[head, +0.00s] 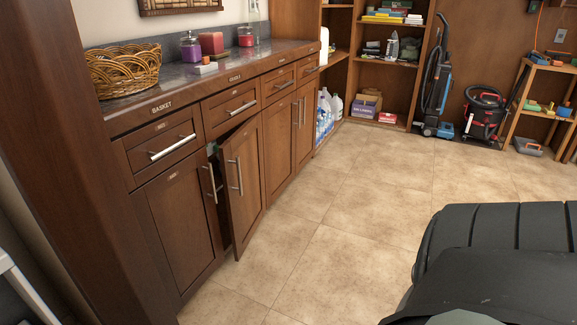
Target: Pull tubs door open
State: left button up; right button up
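A row of dark brown wooden base cabinets with bar handles runs along the left. One lower door (243,180) is ajar, swung a little out from the cabinet front, with a narrow dark gap at its left edge. Something greenish shows at the top of that gap. The lower door (180,220) to its left is shut, as are the lower doors to its right. Small labels sit on the doors but are too small to read, so I cannot tell which is marked tubs. Neither of my grippers is in view.
A wicker basket (123,70) and candles (212,43) stand on the countertop. The tiled floor (340,220) before the cabinets is clear. Vacuum cleaners (484,112) and shelves stand at the back. A dark wooden post (75,150) rises at the near left.

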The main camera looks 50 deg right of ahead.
aim_at(242, 154)
jog(key=z, duration=1.35)
